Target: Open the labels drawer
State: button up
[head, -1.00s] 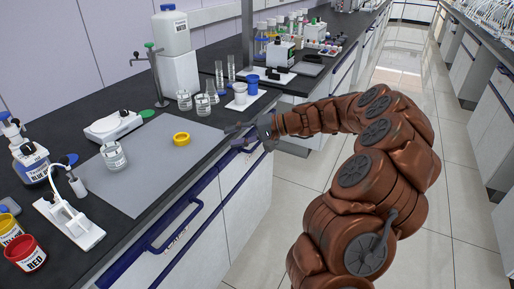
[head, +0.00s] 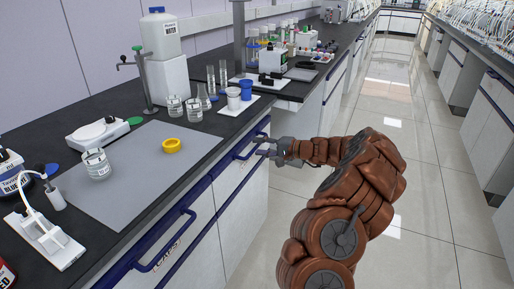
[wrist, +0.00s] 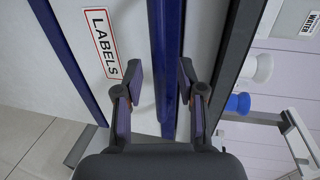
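The labels drawer (head: 235,178) is a white front under the dark counter, with a blue bar handle (head: 243,152). In the wrist view its sticker reading LABELS (wrist: 103,42) shows left of the fingers. My gripper (head: 262,146) is at this handle, beside the counter edge. In the wrist view my gripper (wrist: 160,80) is open, with one finger on each side of the blue handle bar (wrist: 166,50). The bar runs between the fingers, and I see no clear grip on it. The drawer looks shut.
Another blue handle (head: 165,243) is on the nearer drawer. The tiled aisle (head: 420,170) at right is clear.

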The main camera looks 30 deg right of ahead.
jog(key=shift+x, duration=0.95)
grip_shut()
